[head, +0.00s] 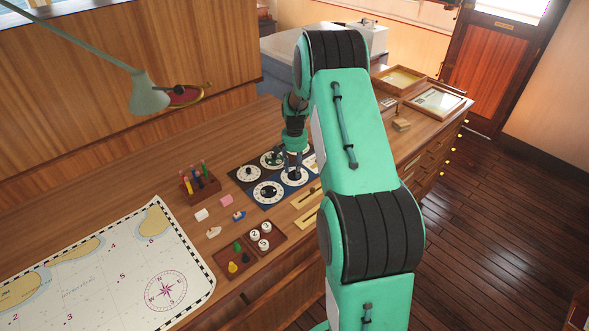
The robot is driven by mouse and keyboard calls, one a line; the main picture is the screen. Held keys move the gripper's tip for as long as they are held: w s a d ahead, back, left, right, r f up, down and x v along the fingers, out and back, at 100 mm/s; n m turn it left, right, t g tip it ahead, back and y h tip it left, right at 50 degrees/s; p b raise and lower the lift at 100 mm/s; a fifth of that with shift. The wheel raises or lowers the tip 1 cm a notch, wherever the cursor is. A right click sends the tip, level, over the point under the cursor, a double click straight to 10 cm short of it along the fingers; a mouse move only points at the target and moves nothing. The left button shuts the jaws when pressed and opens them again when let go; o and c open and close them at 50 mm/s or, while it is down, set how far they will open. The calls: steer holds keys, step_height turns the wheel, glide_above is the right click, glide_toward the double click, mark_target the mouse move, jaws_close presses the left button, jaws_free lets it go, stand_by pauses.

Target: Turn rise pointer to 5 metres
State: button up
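A dark dial panel (259,202) lies on the wooden desk, with several round white dials on it. The front dial (268,193) and left dial (250,174) show clearly, each with a dark centre knob. The back dial (270,159) is partly covered by my gripper. My gripper (293,169) points down over the right dial (295,177), at or just above its knob. Whether it touches the knob, and whether the fingers are open or shut, is too small to tell. The dial labels and pointer readings are not legible, so I cannot tell which one is rise.
A chart (100,270) covers the desk's left. A pen rack (201,184), small blocks and trays with counters (264,237) lie left and front of the panel. Brass-coloured sliders (305,197) are beside it. A lamp (150,97) hangs over the back. Framed trays (437,101) stand far right.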

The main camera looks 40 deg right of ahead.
mark_target(294, 172)
step_height(294, 172, up, 12)
stand_by(0.6)
stand_by(0.4)
steer(key=s+a+r+n+t+b, duration=0.15)
steer(key=s+a+r, duration=0.35)
steer(key=a+r, duration=0.6)
steer(key=s+a+r+n+t+b, duration=0.1)
steer(key=s+a+r+n+b, duration=0.15)
steer(key=s+a+r, duration=0.8)
steer(key=s+a+f+n+t+b, duration=0.2)
steer(key=s+a+n, duration=0.3)
steer(key=s+a, duration=1.4)
steer(key=shift+a+f+n+t, duration=0.3)
steer(key=shift+n+t, duration=0.1)
steer(key=shift+t, duration=0.15)
